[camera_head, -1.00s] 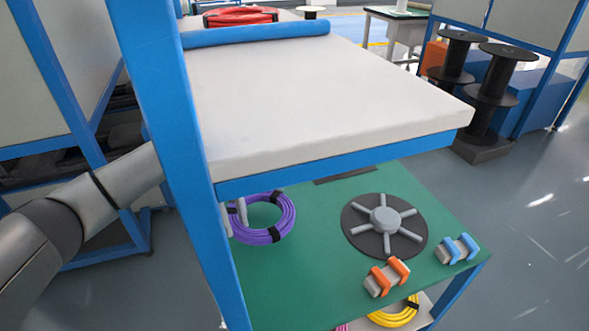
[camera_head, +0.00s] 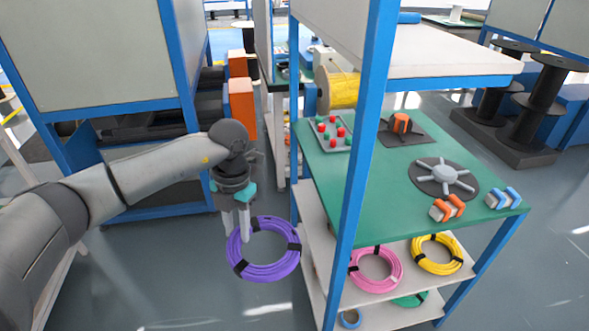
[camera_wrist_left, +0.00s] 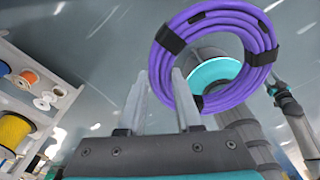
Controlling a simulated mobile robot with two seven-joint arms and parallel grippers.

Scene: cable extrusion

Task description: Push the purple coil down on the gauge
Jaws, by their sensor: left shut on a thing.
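The purple coil (camera_head: 262,272) is a ring of cable with black bands, hanging tilted in the air left of the green-topped table. My left gripper (camera_head: 237,238) points down and is shut on its left side. In the left wrist view the coil (camera_wrist_left: 225,14) lies at the fingertips of the left gripper (camera_wrist_left: 163,78). A dark disc with a grey spoked hub (camera_head: 444,178), perhaps the gauge, lies on the table, well apart from the coil. A dark and teal part (camera_wrist_left: 275,90), perhaps my right gripper, shows beyond the coil; its fingers are unclear.
A blue post (camera_head: 362,150) stands between the coil and the green tabletop (camera_head: 395,190). Orange clamps (camera_head: 447,208) and blue clamps (camera_head: 503,198) sit near the disc. A button tray (camera_head: 331,134) is at the back. Pink (camera_head: 376,285) and yellow (camera_head: 437,270) coils lie on the shelf below.

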